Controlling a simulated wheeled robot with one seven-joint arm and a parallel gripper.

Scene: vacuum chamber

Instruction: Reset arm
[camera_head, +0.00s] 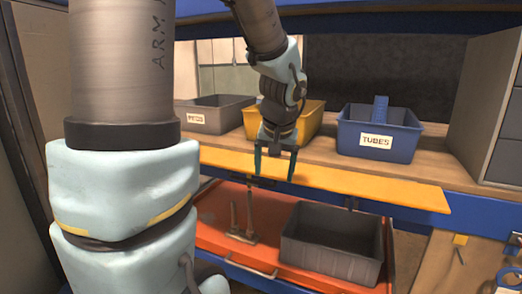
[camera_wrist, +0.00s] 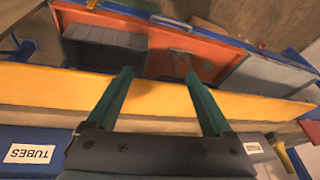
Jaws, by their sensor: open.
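My gripper (camera_head: 274,165) hangs in front of the yellow bin, above the yellow shelf edge, with its fingers pointing down. In the wrist view my gripper (camera_wrist: 158,78) shows two green fingers spread wide apart, with nothing between them. My arm comes down from the top of the head view, and a large pale-blue and grey part of it fills the left side.
A grey bin (camera_head: 208,116), a yellow bin (camera_head: 312,122) and a blue bin labelled TUBES (camera_head: 400,140) stand on the shelf. Below the yellow edge strip (camera_head: 390,190), an orange tray (camera_head: 215,210) holds an empty-looking grey bin (camera_head: 330,262) and small metal parts (camera_head: 246,222).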

